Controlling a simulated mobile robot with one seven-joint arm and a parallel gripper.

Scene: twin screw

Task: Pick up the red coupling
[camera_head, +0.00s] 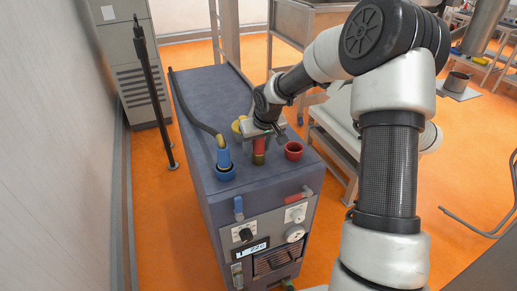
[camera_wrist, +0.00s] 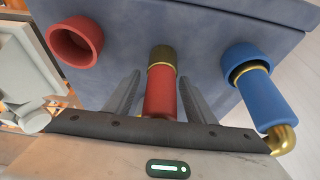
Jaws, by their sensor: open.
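The red coupling (camera_head: 259,146) stands on top of the blue-grey machine, with a brass and dark ring at its lower end. In the wrist view the red coupling (camera_wrist: 161,95) lies between the two fingers of my gripper (camera_wrist: 157,92), which are apart on either side of it. A gap shows on both sides, so the fingers do not appear to touch it. In the head view my gripper (camera_head: 262,134) is over the coupling's upper part and hides it.
A red socket (camera_head: 293,151) is right of the coupling; it also shows in the wrist view (camera_wrist: 75,42). A blue coupling (camera_head: 223,158) with a hose sits in a blue socket to the left. The machine top (camera_head: 210,90) behind is mostly clear.

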